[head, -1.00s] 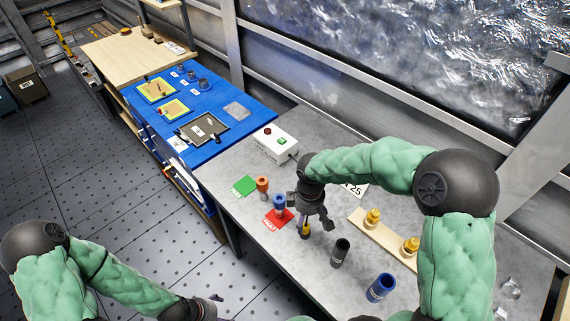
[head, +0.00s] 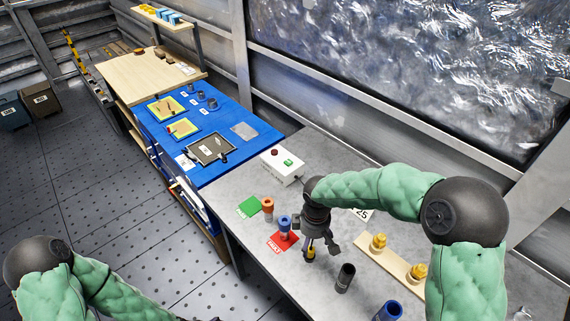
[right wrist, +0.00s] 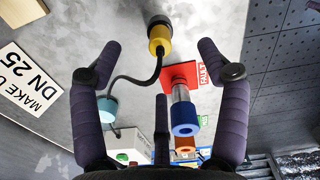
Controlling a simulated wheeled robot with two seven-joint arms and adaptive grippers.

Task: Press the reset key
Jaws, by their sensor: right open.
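A white box (head: 276,173) stands at the back of the grey bench, with a green key (head: 288,162) and a red round button (head: 274,152) on top. The white box (right wrist: 137,146) also shows in part at the bottom of the right wrist view, with its green key (right wrist: 122,157). My right gripper (head: 317,241) is open and empty, over the bench in front and to the right of the box. Its spread fingers frame a yellow and black plug-like part (right wrist: 159,38) on the bench. Any label on the key is too small to read.
A blue-topped cylinder (head: 285,222) stands at a red card (head: 272,244). Near it are an orange part (head: 267,205) and a green card (head: 248,206). A black cable (right wrist: 138,82), a dark cylinder (head: 345,277) and a wooden strip with yellow fittings (head: 379,241) are close.

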